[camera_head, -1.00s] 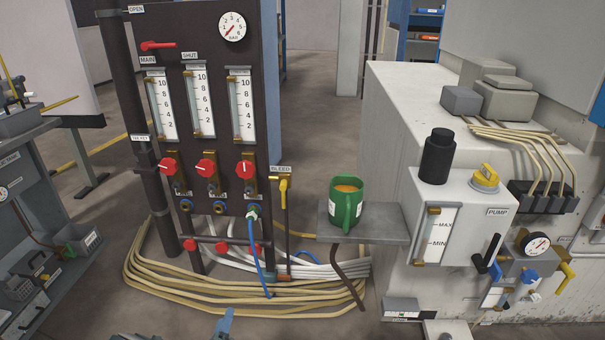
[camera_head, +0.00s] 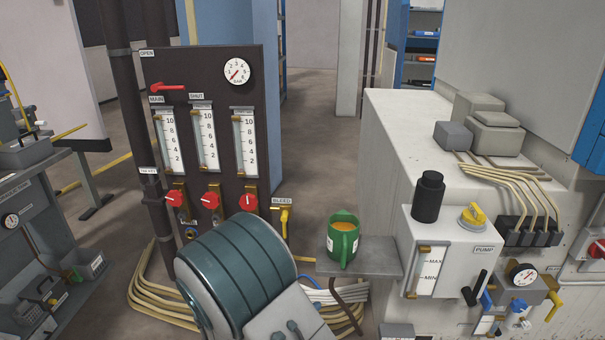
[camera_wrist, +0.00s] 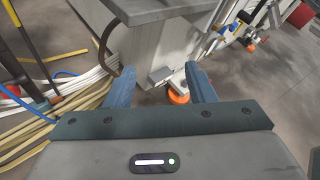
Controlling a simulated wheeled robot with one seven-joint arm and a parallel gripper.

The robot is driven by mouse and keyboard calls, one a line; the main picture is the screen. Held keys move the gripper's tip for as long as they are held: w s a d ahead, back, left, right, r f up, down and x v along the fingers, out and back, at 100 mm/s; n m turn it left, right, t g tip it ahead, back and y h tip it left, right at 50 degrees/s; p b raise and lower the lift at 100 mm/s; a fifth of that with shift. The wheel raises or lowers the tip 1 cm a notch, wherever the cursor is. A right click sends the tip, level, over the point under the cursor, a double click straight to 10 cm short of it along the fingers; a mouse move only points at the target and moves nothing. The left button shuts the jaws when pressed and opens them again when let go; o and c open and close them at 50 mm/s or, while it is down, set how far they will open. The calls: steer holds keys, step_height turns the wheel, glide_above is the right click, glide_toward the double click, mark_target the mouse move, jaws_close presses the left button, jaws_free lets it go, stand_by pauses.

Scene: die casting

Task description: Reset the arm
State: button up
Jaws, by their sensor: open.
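My gripper shows in the wrist view (camera_wrist: 162,90) with its two blue fingers spread apart and nothing between them. Beyond the fingers are the base of the pale machine, an orange round part (camera_wrist: 178,97) and the floor. In the head view a large teal and grey link of my arm rises at the bottom centre, in front of the lower flow-meter panel. The gripper itself is not visible in the head view.
A green mug (camera_head: 343,238) with an orange-brown drink stands on a small grey shelf (camera_head: 375,262) right of my arm. The dark gauge panel (camera_head: 215,85) stands behind. The pump box (camera_head: 450,235) is at right. Beige hoses (camera_head: 150,300) lie on the floor.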

steer(key=s+d+r+m+g+y+p, duration=0.2)
steer(key=s+d+r+m+g+p, duration=0.25)
steer(key=d+r+m, duration=0.35)
steer(key=s+d+r+m+g+y+p, duration=0.1)
steer(key=s+d+r+m+g+p, duration=0.45)
steer(key=r, duration=0.45)
steer(key=s+d+r+m+t+y+p, duration=0.1)
steer(key=s+r+m+y+p, duration=0.3)
steer(key=r+m, duration=0.4)
steer(key=s+r+m+t+y+p, duration=0.2)
steer(key=s+r+m+y+p, duration=0.2)
steer(key=r+m, duration=0.4)
steer(key=shift+s+d+r+t+p, duration=0.35)
steer(key=shift+s+r+p, duration=0.1)
steer(key=shift+r+p, duration=0.1)
